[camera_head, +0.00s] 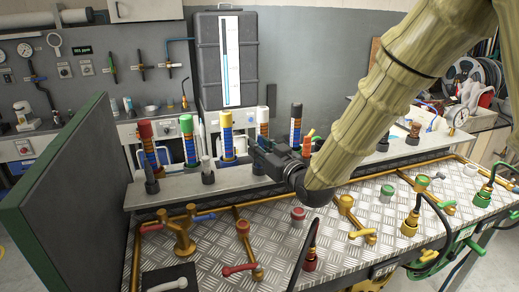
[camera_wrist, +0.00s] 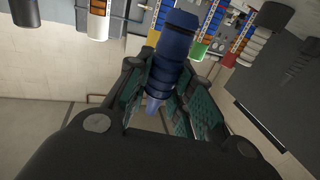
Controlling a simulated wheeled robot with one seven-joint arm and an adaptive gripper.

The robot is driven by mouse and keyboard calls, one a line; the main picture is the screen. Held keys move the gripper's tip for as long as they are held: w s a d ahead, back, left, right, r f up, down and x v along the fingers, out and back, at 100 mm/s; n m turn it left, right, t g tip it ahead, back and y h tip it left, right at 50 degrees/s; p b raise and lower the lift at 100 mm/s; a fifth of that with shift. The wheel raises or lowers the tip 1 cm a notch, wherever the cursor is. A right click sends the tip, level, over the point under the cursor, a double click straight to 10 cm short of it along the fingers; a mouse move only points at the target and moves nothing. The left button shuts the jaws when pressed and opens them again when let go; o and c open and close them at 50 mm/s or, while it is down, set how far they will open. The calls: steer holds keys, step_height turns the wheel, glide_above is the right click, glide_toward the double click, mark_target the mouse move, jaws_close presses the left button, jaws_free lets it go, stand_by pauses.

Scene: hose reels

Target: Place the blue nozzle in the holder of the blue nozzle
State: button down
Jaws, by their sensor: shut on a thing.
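The blue nozzle (camera_wrist: 172,55) shows in the wrist view as a dark blue ribbed piece. My gripper (camera_wrist: 160,88) is shut on it, with the green-lined fingers on either side and its wider end sticking out beyond them. In the head view my gripper (camera_head: 262,155) is above the grey shelf, among the upright columns; I cannot make out the nozzle there. I cannot tell for sure which holder belongs to the blue nozzle.
Columns with red (camera_head: 146,131), green (camera_head: 186,125) and yellow (camera_head: 226,120) tops stand to the left on the shelf (camera_head: 140,196). A dark panel (camera_head: 70,195) rises at the left. Brass pipes and valves (camera_head: 180,232) cover the metal bench in front.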

mark_target(259, 142)
steer(key=shift+w+a+f+p, duration=0.1)
steer(key=shift+w+f+p, duration=0.4)
steer(key=shift+w+f, duration=0.65)
steer(key=shift+w+f+p, duration=0.45)
steer(key=shift+w+f, duration=0.45)
steer(key=shift+w, duration=0.4)
steer(key=shift+f, duration=0.1)
steer(key=shift+f, duration=0.15)
steer(key=c, duration=1.3)
jaws_free()
steer(key=shift+o, duration=0.2)
steer(key=shift+r, duration=0.2)
steer(key=b+v, duration=0.3)
steer(key=v, duration=0.9)
